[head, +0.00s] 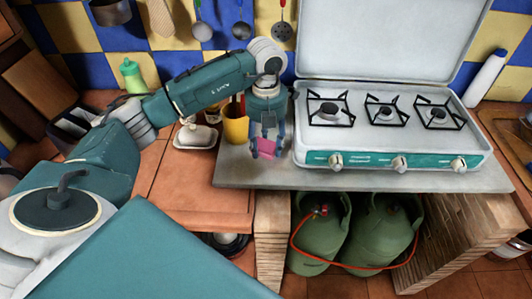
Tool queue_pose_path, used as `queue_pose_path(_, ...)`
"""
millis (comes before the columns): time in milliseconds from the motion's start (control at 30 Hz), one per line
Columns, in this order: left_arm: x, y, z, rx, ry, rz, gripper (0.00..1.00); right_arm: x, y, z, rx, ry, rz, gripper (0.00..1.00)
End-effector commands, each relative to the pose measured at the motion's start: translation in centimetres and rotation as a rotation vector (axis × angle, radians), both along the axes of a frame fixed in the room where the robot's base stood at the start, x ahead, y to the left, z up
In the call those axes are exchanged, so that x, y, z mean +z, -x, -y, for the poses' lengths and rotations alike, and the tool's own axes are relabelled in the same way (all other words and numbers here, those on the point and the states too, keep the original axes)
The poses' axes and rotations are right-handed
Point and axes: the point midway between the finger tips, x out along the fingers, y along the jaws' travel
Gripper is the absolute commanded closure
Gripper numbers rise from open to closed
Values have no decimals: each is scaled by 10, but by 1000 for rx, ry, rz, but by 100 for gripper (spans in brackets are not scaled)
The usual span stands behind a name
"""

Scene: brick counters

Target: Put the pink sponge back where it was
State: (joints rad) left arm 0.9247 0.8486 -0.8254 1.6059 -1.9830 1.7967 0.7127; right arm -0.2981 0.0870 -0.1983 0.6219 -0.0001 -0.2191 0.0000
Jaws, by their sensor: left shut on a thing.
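The pink sponge (267,148) is between the fingers of my left gripper (266,150). The gripper is shut on it and points down over the grey slab, just left of the stove. The fingers hide part of the sponge. I cannot tell whether the sponge touches the slab. My right gripper is out of view.
A white three-burner stove (385,125) with a raised lid stands on the grey slab (240,170). A yellow cup (236,126) and a white dish (196,136) stand left of the gripper. A green bottle (132,76) is farther back. Green gas cylinders (378,236) stand below.

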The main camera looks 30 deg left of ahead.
Motion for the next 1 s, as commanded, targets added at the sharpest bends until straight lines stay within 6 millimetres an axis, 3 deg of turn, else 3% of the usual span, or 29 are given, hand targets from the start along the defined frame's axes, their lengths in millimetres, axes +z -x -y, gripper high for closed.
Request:
queue_pose_path(400, -47, 0, 1, 0, 1, -1, 76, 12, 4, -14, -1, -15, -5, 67)
queue_pose_path(800, -55, -1, 1, 0, 1, 1, 76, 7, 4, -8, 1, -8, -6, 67)
queue_pose_path(833, -54, -1, 1, 0, 1, 1, 53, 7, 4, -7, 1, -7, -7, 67)
queue_pose_path(900, -53, -1, 1, 0, 1, 1, 39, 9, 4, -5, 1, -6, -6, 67)
queue_pose_path(1000, -53, -1, 1, 0, 1, 1, 36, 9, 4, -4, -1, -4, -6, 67)
